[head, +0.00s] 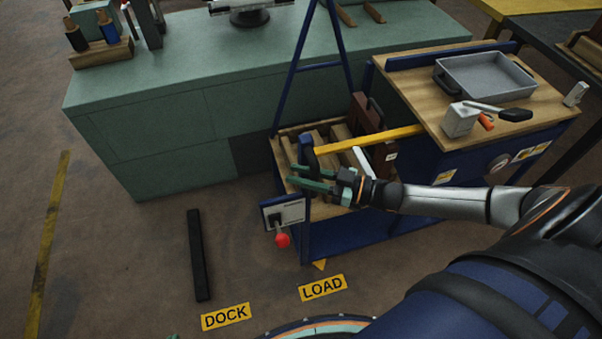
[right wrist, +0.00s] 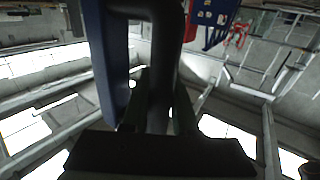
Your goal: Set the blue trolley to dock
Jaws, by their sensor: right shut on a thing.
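The blue trolley (head: 345,242) stands in front of the green bench, with a wooden top and a lower wooden bay. A yellow pointer (head: 319,265) at its foot is by the yellow LOAD label (head: 323,287). The DOCK label (head: 226,316) is on the floor to the left. The handle also shows between the fingers in the right wrist view (right wrist: 160,75).
A black bar (head: 199,254) lies on the floor left of the trolley. A panel with a red-knobbed lever (head: 283,238) is on the trolley's near left corner. The green bench (head: 170,120) stands close behind. A grey tray (head: 485,76) and tools sit on the trolley top.

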